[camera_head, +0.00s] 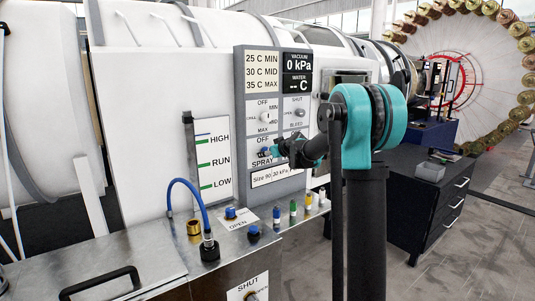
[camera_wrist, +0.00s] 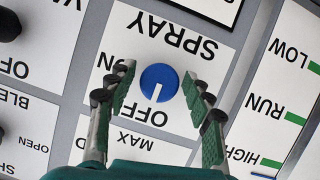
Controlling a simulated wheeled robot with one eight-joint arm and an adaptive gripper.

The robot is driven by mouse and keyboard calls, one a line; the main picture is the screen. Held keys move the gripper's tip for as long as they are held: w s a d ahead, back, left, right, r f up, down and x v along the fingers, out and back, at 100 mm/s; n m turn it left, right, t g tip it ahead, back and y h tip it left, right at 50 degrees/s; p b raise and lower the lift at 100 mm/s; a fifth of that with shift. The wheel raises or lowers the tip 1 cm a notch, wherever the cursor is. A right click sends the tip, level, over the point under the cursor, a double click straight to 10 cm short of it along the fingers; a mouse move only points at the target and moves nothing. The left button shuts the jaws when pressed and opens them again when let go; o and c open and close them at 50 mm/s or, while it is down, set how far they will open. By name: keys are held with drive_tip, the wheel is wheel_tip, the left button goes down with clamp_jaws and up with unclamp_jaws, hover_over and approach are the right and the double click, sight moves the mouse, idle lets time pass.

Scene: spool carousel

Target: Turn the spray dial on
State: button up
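The spray dial (camera_wrist: 159,80) is a round blue knob with a white pointer mark on a white panel. In the wrist view the panel is upside down, and the pointer is toward the OFF label. My gripper (camera_wrist: 159,88) is open, with one green-padded finger on each side of the dial and a visible gap on both sides. In the head view my gripper (camera_head: 271,152) is at the control panel beside the SPRAY label, and the dial (camera_head: 264,151) is partly hidden by it.
A black knob (camera_head: 264,117) sits above the dial, with a SHUT/BLEED knob (camera_head: 299,112) to its right. A LOW/RUN/HIGH gauge (camera_head: 213,160) stands left. Below are a metal bench with a blue hose (camera_head: 187,183) and several coloured valves. A dark drawer cabinet (camera_head: 425,195) stands at right.

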drive_tip(key=c, duration=0.9)
drive_tip(key=m+g+y, duration=0.1)
drive_tip(key=m, duration=0.2)
drive_tip(key=shift+d+y, duration=0.1)
drive_tip(key=shift+y, duration=0.2)
drive_tip(key=m+g+y, duration=0.1)
drive_tip(key=m+y, duration=0.1)
drive_tip(key=m, duration=0.1)
drive_tip(key=shift+w, duration=0.1)
drive_tip(key=m+y, duration=0.2)
drive_tip(key=m, duration=0.1)
drive_tip(key=shift+g, duration=0.3)
drive_tip(key=shift+f+m+y, duration=0.1)
drive_tip(key=shift+m+y, duration=1)
drive_tip(key=shift+m, duration=0.8)
